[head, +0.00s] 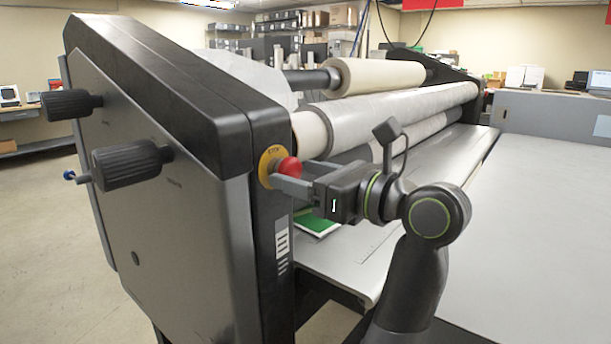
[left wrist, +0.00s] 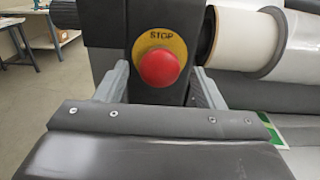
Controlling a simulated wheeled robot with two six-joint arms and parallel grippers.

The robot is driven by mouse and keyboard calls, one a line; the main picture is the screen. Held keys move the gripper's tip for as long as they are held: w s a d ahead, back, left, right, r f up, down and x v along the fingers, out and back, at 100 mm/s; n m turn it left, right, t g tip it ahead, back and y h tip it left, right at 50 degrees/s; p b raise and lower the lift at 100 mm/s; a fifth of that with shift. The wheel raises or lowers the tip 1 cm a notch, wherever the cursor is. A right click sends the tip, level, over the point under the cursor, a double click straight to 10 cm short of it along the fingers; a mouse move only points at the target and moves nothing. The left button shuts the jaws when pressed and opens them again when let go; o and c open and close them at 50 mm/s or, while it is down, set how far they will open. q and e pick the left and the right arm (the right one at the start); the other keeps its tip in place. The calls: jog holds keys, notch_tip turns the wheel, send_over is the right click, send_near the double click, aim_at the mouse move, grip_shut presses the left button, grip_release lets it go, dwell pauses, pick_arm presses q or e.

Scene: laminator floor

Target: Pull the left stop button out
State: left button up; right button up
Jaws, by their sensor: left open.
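The left stop button (head: 288,168) is a red mushroom knob on a yellow plate marked STOP, on the front edge of the laminator's dark left end housing. In the left wrist view the red knob (left wrist: 159,68) sits centred between my fingers. My left gripper (head: 281,179) is at the button, with one finger visible just below and in front of the knob in the head view. In the left wrist view my left gripper (left wrist: 155,85) is open, a finger on each side of the knob with gaps between. My right gripper is not in view.
The laminator's rollers (head: 390,108) run back to the right from the housing (head: 190,220). Two black knobs (head: 130,164) stick out from its left side. A green and white item (head: 318,222) lies on the machine's bed below my gripper. A grey flat surface (head: 540,230) spreads at right.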

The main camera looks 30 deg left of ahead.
pick_arm(q)
jog(key=shift+d, duration=0.15)
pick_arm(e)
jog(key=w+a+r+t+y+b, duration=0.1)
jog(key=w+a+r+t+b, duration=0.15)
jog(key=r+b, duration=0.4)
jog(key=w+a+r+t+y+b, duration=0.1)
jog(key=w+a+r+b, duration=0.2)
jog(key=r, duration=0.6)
pick_arm(q)
jog(key=s+d+b, duration=0.1)
jog(key=d+b, duration=0.2)
jog(key=d, duration=1.4)
jog(key=shift+s, duration=0.2)
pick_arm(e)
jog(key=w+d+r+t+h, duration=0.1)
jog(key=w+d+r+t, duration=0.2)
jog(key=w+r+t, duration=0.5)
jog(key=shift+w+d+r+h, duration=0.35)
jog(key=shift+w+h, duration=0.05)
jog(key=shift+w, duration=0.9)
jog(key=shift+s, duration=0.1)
